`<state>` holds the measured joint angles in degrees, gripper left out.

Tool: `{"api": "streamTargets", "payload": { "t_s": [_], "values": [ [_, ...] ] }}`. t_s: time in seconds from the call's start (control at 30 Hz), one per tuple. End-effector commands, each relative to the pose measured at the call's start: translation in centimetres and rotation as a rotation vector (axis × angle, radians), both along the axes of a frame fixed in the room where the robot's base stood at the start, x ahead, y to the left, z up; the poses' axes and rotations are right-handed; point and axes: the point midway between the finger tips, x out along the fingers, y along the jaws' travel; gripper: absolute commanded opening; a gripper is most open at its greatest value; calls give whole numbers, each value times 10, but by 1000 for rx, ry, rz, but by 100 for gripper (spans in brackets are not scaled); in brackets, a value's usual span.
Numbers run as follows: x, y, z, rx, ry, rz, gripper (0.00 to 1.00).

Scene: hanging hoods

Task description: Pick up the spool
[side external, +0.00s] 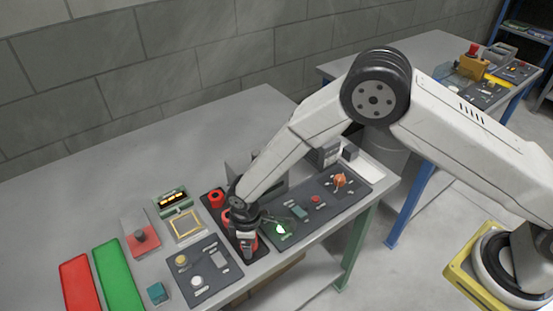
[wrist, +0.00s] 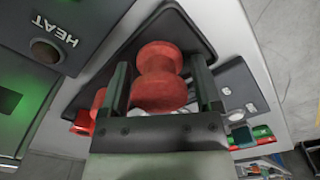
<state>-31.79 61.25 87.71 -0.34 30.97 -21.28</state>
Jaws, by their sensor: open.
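The red spool (wrist: 160,78), with two rounded ends and a narrower waist, is in the wrist view on a dark tray (wrist: 190,32). My gripper (wrist: 160,66) is open, with one finger on each side of the spool; a narrow gap shows at least on the right. In the side external view my gripper (side external: 248,236) is low over the dark tray, and red shows at its fingers (side external: 253,246), mostly hidden by them. Whether the fingers touch the spool I cannot tell.
Another red cylinder (side external: 216,198) stands at the tray's back end. To the right is a dark panel (side external: 330,196) with a glowing green light (side external: 280,229) and an orange knob (side external: 340,180). To the left is a panel with knobs (side external: 198,269), with red (side external: 78,284) and green (side external: 118,273) trays beyond.

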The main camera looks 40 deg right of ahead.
Motion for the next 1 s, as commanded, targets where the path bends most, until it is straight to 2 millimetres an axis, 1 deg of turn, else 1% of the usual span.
{"api": "streamTargets", "payload": {
  "t_s": [0.47,0.5,0.57,0.6,0.67,0.7,0.73,1.0],
  "values": [
    [0,0,0,1,-1,0,82],
    [0,0,0,1,-1,0,69],
    [0,0,0,1,-1,0,50],
    [0,0,0,1,-1,0,37],
    [0,0,0,1,-1,0,18],
    [0,0,0,1,-1,0,5],
    [0,0,0,1,-1,0,0],
    [1,0,1,1,-2,0,0]
  ]
}}
